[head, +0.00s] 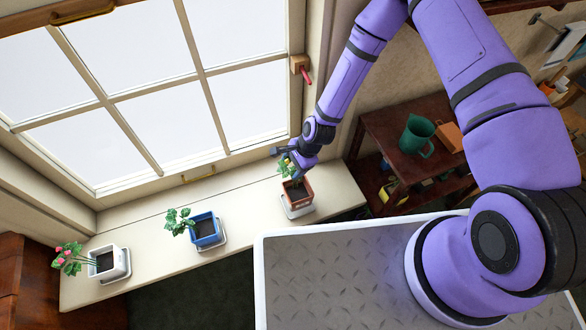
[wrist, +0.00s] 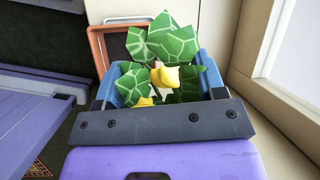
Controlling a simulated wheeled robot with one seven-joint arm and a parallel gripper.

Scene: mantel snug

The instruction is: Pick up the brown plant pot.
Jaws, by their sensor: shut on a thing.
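The brown plant pot (head: 298,193), with a green leafy plant in it, is at the right end of the window sill, over a white saucer (head: 299,211). I cannot tell if it is lifted clear of the saucer. My gripper (head: 284,154) reaches down onto the plant from above. In the wrist view the pot's brown rim (wrist: 97,46) shows behind green leaves and yellow blooms. The blue fingers of my gripper (wrist: 162,85) stand on both sides of the leaves. My gripper is shut on the potted plant; the leaves hide the contact.
A blue pot (head: 206,232) and a white pot (head: 110,264) with plants stand farther left on the sill (head: 150,230). The window (head: 150,80) rises behind. A shelf (head: 385,125) with a green jug (head: 417,134) is at right.

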